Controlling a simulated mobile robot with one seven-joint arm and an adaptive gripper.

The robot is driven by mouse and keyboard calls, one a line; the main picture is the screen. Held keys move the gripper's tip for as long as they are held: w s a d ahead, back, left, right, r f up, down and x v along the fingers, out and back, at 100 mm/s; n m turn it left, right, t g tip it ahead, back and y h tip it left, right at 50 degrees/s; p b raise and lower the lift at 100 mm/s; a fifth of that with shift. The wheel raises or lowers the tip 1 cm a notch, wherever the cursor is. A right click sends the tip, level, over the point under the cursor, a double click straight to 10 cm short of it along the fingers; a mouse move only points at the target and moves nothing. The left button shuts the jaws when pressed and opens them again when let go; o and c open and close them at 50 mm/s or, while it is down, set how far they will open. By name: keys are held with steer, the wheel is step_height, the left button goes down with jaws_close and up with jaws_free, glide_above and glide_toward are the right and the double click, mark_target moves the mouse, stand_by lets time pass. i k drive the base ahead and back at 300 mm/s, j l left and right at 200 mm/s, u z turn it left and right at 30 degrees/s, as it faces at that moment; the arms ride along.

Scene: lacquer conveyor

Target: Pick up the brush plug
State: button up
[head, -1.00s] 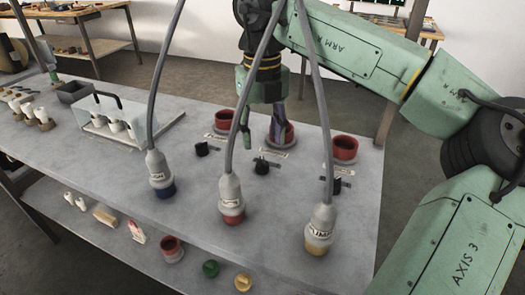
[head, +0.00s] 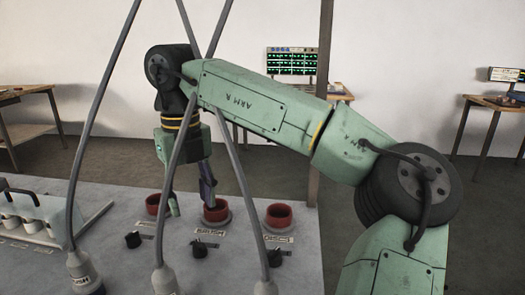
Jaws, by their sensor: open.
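Three grey plugs hang on cables over the near part of the table. I cannot read which one is the brush plug. A red socket (head: 216,214) labelled BRUSH stands in the middle of the row behind them. My gripper (head: 191,204) is open and empty, pointing down at this socket, with one finger over or in front of it and the other to its left. It is beyond the plugs and apart from them.
Red sockets stand left (head: 152,205) and right (head: 279,215), the right one labelled DISC. Black knobs (head: 198,249) sit before the sockets. Cables (head: 106,120) cross in front of my arm. A rack (head: 30,220) stands at the left.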

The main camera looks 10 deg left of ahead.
mark_target(86, 281)
steer(key=k, duration=0.95)
